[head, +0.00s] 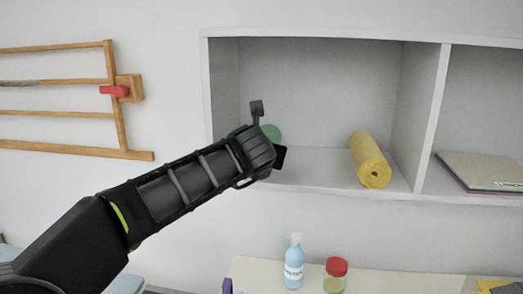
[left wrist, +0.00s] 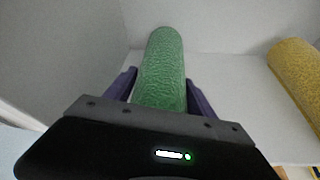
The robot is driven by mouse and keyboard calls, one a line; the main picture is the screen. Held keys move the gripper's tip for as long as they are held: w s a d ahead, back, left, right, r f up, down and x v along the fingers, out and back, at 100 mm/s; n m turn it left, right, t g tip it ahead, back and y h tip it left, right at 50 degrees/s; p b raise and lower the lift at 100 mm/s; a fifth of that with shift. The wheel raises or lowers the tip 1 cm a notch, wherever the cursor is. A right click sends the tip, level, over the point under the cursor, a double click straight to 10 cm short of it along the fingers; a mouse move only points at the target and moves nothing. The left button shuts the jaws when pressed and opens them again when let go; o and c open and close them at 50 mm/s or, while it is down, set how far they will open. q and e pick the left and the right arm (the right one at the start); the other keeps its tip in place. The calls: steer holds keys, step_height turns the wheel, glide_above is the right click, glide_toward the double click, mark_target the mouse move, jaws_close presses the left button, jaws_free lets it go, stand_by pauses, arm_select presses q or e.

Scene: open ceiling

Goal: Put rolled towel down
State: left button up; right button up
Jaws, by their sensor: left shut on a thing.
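A green rolled towel (left wrist: 162,70) lies between the two purple fingers of my left gripper (left wrist: 160,92) in the left wrist view. The gripper is shut on it. In the head view only small green parts of the towel (head: 272,131) show behind my left gripper (head: 268,155), inside the left compartment of the white wall shelf (head: 320,185). I cannot tell whether the towel touches the shelf floor. A yellow rolled towel (head: 369,160) lies in the same compartment, to the right and apart from the green one. My right gripper is not in view.
The compartment floor between the two towels is clear. A divider (head: 432,120) stands right of the yellow roll, with flat folders (head: 482,170) beyond it. Below, a blue bottle (head: 293,265) and a red-lidded jar (head: 336,272) stand on a table. A wooden rack (head: 120,85) hangs left.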

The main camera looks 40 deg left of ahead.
arm_select(q)
steer(key=shift+f, duration=0.15)
steer(key=o, duration=1.7)
steer(key=shift+o, duration=0.2)
steer(key=shift+r, duration=0.2)
steer(key=b+v, duration=0.3)
steer(key=v, duration=0.9)
steer(key=shift+f, duration=0.1)
